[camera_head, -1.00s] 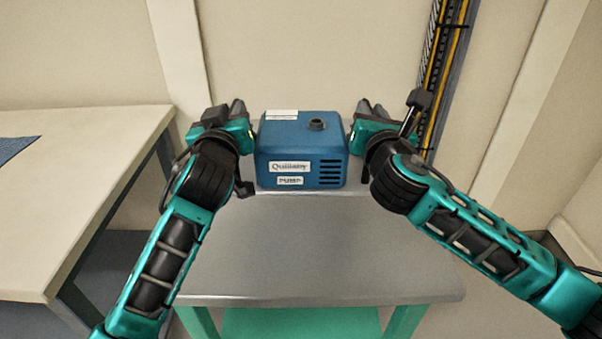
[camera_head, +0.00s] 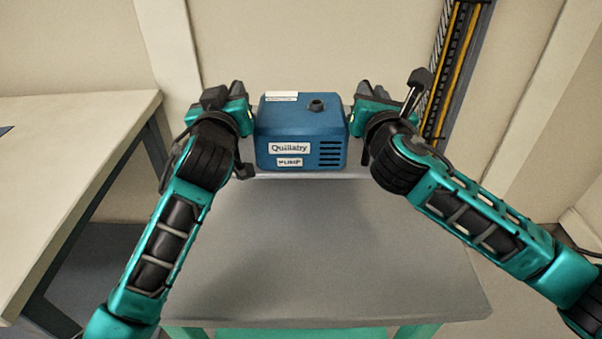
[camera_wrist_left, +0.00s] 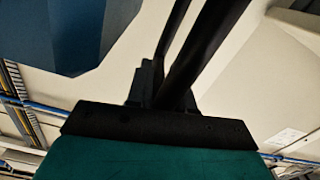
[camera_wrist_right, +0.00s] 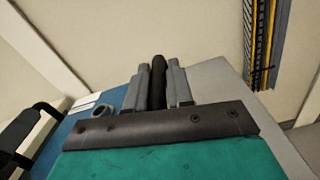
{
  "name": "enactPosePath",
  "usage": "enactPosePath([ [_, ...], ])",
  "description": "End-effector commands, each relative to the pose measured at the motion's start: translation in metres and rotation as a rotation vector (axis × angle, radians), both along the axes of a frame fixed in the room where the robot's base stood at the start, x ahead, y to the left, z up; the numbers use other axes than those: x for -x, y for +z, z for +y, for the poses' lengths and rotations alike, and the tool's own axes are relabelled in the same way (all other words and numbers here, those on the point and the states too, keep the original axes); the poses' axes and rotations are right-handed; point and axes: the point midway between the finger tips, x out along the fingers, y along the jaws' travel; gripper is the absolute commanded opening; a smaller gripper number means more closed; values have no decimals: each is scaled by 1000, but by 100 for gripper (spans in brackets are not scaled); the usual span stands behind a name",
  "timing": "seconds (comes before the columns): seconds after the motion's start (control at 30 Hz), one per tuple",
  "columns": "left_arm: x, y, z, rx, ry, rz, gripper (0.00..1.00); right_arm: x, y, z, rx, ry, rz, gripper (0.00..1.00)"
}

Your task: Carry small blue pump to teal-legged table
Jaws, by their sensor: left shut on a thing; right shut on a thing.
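The small blue pump (camera_head: 302,140) is upright between my two grippers in the head view, its labels and vent slots facing me. My left gripper (camera_head: 239,93) is shut at its left side and my right gripper (camera_head: 370,93) at its right side. The exact grip points are hidden in the head view. Part of the pump shows in the left wrist view (camera_wrist_left: 75,35) and in the right wrist view (camera_wrist_right: 80,118). The teal-legged table (camera_head: 320,260) has a bare grey top in front of the pump. I cannot tell whether the pump touches it.
A pale table (camera_head: 70,170) stands at the left, with a gap between it and the teal-legged table. A wall lies behind the pump, with a vertical cable tray (camera_head: 455,80) at the right. The grey top nearest me is clear.

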Motion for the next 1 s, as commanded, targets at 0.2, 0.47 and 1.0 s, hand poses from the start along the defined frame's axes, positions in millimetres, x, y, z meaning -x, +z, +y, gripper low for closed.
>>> enactPosePath([
  [0.2,1,-1,-6,7,-16,-9,0,2,-1,7,-8,19,-8,0],
  [0.47,1,-12,-6,7,-16,-9,0,2,-12,7,-8,19,-8,0],
  [1.0,1,-38,-6,7,-16,-9,0,2,-38,7,-8,19,-8,0],
])
